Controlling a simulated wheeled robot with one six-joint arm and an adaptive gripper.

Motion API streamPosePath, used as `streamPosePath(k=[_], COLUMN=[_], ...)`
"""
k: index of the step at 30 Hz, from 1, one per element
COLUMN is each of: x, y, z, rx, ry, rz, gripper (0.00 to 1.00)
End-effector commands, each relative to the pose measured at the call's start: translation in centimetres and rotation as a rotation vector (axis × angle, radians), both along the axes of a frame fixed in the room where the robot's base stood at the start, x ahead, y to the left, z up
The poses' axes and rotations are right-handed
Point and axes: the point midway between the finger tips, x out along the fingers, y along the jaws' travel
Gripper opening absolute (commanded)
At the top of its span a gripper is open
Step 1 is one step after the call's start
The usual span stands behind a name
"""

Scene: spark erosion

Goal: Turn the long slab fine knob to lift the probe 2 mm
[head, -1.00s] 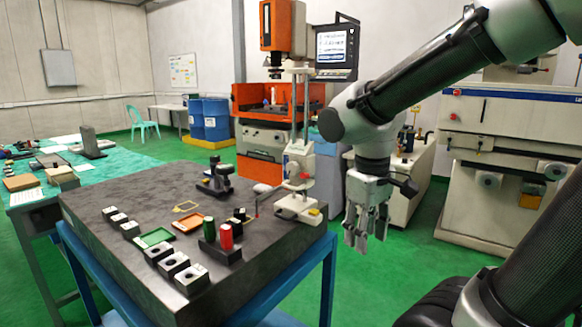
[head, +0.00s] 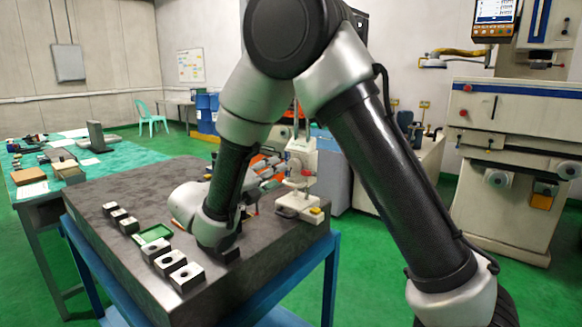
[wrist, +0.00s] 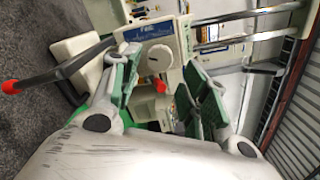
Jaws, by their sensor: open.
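A cream height gauge (head: 300,165) stands on the right edge of the dark granite slab (head: 95,225). In the wrist view, which is turned sideways, its carriage (wrist: 183,40) carries a pale round knob (wrist: 158,58). A dark probe arm (wrist: 65,70) with a red tip (wrist: 11,87) reaches out at the left. My gripper (head: 275,168) is level with the carriage, on its left side in the head view. In the wrist view my gripper (wrist: 160,70) is open, its green-padded fingers on either side of the knob. I cannot tell whether they touch it.
Several bored blocks (head: 170,262) and a green tray (head: 153,236) lie on the slab near my arm. My arm hides the middle of the slab. The gauge's twin columns (wrist: 245,25) run close beyond the fingers. A green-topped table (head: 125,152) is at the left.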

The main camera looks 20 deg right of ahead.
Motion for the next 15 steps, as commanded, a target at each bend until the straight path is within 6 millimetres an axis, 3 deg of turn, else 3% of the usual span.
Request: streamPosePath(k=[5, 15], x=[0.6, 3.7], y=[-1.1, -5.5], z=[0.1, 0.0], rx=[-0.035, -0.031], ry=[0.045, 0.044], rz=[-0.007, -0.009], gripper=[0.45, 0.45])
